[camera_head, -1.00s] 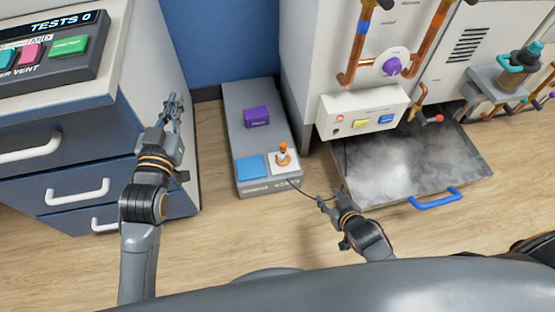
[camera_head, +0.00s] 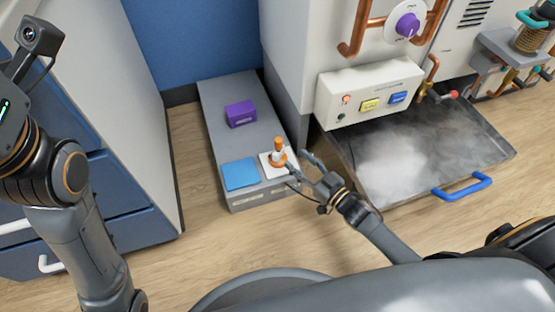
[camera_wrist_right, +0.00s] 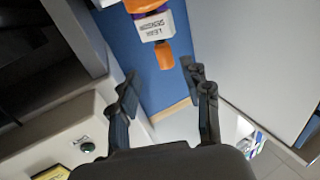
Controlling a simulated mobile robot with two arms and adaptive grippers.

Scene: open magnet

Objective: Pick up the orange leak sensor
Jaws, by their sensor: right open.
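The orange leak sensor (camera_head: 278,152) stands upright on a white square pad (camera_head: 265,168) at the front right of a low grey platform. It has an orange top, a white middle and an orange base. In the right wrist view the sensor (camera_wrist_right: 154,27), with its white "LEAK SENSOR" label, is at the top, beyond the fingertips. My right gripper (camera_head: 297,169) is open and empty, just right of the sensor. Its two fingers (camera_wrist_right: 160,80) are spread apart in the wrist view. My left arm is at the left edge of the head view; its fingers are out of frame.
The grey platform (camera_head: 232,101) also holds a purple box (camera_head: 241,113) and a blue pad (camera_head: 240,174). To the right are a panel with buttons (camera_head: 370,92) and a metal tray (camera_head: 470,166) with white vapour and a blue handle. A blue drawer cabinet (camera_head: 135,200) stands left.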

